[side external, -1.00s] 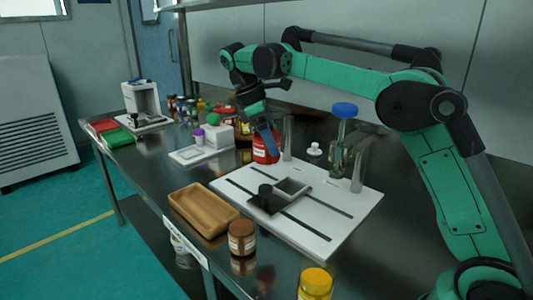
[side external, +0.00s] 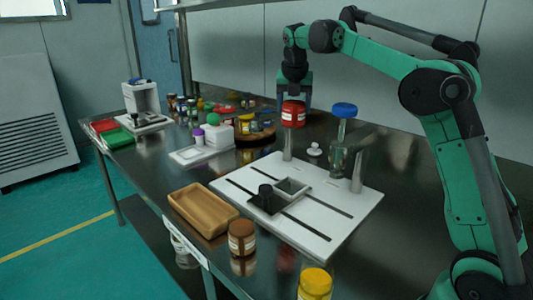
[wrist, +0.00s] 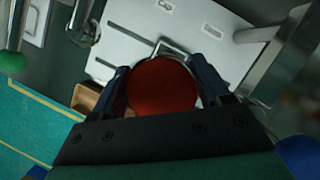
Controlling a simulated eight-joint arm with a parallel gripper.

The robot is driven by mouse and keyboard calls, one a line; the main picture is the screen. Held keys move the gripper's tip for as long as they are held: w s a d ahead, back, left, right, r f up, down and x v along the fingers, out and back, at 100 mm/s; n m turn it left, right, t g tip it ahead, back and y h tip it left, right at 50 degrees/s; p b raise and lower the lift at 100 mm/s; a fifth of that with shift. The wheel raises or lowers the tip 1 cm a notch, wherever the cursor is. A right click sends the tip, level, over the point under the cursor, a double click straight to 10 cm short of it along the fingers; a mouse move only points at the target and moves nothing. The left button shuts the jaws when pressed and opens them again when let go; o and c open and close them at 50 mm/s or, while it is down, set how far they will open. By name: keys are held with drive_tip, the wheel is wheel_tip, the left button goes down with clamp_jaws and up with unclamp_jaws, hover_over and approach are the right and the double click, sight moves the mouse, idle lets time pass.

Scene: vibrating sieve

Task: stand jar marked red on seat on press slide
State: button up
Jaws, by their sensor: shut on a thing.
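The red jar (side external: 293,113) is held upright in the air by my gripper (side external: 293,100), above the back edge of the white press base. In the wrist view its round red top (wrist: 163,86) fills the space between the two fingers of my gripper (wrist: 163,88). The white press base (side external: 325,222) lies on the steel table with two dark slots. The seat looks empty. In the wrist view the jar hides most of the seat.
Metal posts (side external: 357,172) and a blue-topped press part (side external: 344,110) rise at the back of the base. A wooden tray (side external: 203,210), a brown jar (side external: 242,238) and a yellow-lidded jar (side external: 315,283) stand along the front edge. A white device (side external: 220,136) stands left.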

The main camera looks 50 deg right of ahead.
wheel_tip(320, 180, down, 18)
drive_tip(key=shift+r, duration=0.2)
drive_tip(key=shift+f, duration=0.15)
drive_tip(key=o, duration=1.3)
drive_tip(key=shift+c, duration=0.2)
drive_tip(key=v, duration=1.2)
drive_tip(key=s+a+f+m+t+y, duration=0.1)
drive_tip(key=s+a+m+t+y, duration=0.1)
drive_tip(key=s+a+m, duration=0.5)
drive_tip(key=s+a+f+m+t+y, duration=0.1)
drive_tip(key=s+a+m, duration=0.6)
drive_tip(key=m, duration=1.1)
drive_tip(key=shift+a+f+t+y, duration=0.25)
drive_tip(key=shift+a+t+y, duration=0.15)
drive_tip(key=shift+a+t, duration=0.25)
